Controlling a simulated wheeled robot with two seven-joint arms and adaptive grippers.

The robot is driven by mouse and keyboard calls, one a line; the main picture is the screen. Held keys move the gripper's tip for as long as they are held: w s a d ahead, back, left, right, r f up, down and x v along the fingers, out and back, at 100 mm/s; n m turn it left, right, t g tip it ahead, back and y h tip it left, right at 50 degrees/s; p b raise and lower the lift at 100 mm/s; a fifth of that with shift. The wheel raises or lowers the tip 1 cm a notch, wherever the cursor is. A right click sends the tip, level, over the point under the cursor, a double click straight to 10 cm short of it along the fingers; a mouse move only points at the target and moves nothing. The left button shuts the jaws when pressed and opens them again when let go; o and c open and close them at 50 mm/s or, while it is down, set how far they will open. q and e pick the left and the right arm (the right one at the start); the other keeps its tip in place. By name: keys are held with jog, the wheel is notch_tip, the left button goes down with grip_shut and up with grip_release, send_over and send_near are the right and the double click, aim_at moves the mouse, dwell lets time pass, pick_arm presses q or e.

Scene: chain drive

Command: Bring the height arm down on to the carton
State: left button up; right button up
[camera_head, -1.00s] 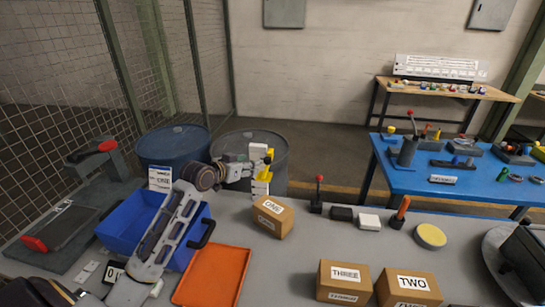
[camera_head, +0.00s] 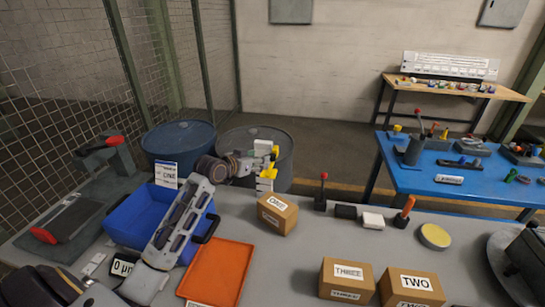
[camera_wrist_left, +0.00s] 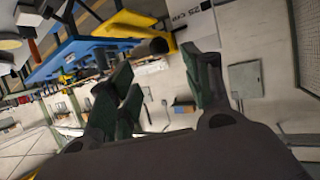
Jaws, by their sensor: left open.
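A white upright post (camera_head: 265,184) with yellow parts (camera_head: 272,157) stands at the back edge of the bench; the yellow parts look like the height arm. A brown carton marked ONE (camera_head: 277,213) sits on the bench in front of it, a little right. My left gripper (camera_head: 259,162) is at the post's upper part, partly merging with it in the head view. In the left wrist view its dark green fingers (camera_wrist_left: 163,85) are apart with nothing between them. A yellow bar (camera_wrist_left: 130,24) and white block (camera_wrist_left: 192,20) show beyond them. Contact cannot be told.
A blue bin (camera_head: 130,222) lies under my left arm, with an orange tray (camera_head: 217,272) beside it. Cartons THREE (camera_head: 346,279) and TWO (camera_head: 411,287) stand at the front. A red-knobbed lever (camera_head: 321,192) stands right of carton ONE. Drums (camera_head: 180,142) stand behind the bench.

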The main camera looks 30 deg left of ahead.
aim_at(273, 155)
pick_arm(q)
jog(key=shift+p+x, duration=1)
jog(key=shift+x, duration=4.3)
jog(key=shift+w+d, duration=0.1)
jog(key=shift+w, duration=0.3)
jog(key=shift+c, duration=0.4)
grip_shut()
